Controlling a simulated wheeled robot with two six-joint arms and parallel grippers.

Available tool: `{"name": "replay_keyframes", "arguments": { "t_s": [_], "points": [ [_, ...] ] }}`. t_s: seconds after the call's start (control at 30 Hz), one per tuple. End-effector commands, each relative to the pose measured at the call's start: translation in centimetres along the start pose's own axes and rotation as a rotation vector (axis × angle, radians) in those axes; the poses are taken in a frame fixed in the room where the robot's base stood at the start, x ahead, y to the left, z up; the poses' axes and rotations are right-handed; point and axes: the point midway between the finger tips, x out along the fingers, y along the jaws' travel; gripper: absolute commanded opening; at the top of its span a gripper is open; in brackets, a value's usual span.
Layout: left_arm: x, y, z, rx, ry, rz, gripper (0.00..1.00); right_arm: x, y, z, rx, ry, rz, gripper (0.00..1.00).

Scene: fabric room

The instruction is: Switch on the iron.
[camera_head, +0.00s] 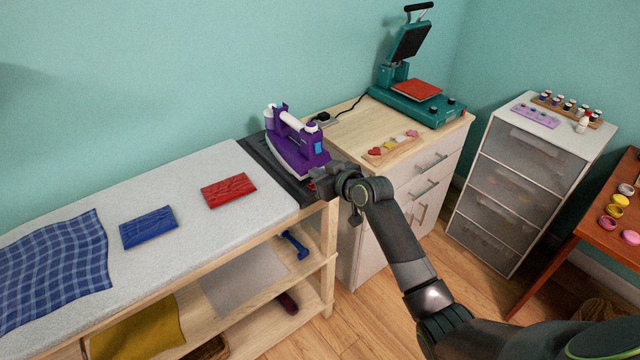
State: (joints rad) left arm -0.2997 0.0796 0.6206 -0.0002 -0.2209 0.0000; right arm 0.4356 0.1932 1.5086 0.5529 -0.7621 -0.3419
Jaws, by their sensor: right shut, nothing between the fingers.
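The purple iron (294,146) with a white handle stands on a dark rest (265,160) at the right end of the ironing table. My right arm comes in from the lower right. My right gripper (318,184) is shut and empty at the front right side of the iron, close to its lower edge. I cannot tell whether it touches the iron. Part of the rest and the iron's lower front corner are hidden behind the gripper. No lit lamp on the iron can be made out. My left gripper is not in view.
The padded table (100,205) holds a red folded cloth (228,190), a blue one (148,227) and a checked cloth (55,265). A teal heat press (418,95) stands on the wooden cabinet behind right. A drawer unit (520,170) stands farther right. Open shelves lie below the table.

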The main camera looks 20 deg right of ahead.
Motion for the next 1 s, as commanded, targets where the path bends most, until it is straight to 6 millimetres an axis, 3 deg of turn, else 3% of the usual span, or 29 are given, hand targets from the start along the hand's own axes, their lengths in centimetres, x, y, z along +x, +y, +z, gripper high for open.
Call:
{"name": "replay_keyframes", "arguments": {
  "t_s": [0.03, 0.23, 0.63, 0.8, 1.0],
  "points": [
    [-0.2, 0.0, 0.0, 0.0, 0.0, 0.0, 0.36, 0.1, 0.0, 1.2, 0.004, -0.01, 0.001, 0.0],
    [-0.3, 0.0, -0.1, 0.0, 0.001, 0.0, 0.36, 0.5, 0.0, 3.0, 0.003, -0.007, 0.001, 0.0],
    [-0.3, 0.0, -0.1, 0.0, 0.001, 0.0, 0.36, 0.6, 0.0, 3.3, 0.002, -0.006, 0.001, 0.0],
    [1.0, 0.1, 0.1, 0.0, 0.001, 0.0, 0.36, 0.8, 0.1, 4.7, 0.002, -0.001, 0.001, 0.0],
    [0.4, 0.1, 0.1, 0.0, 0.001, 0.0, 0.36, 0.7, 0.1, 4.2, 0.002, -0.005, 0.001, 0.0]
  ]
}}
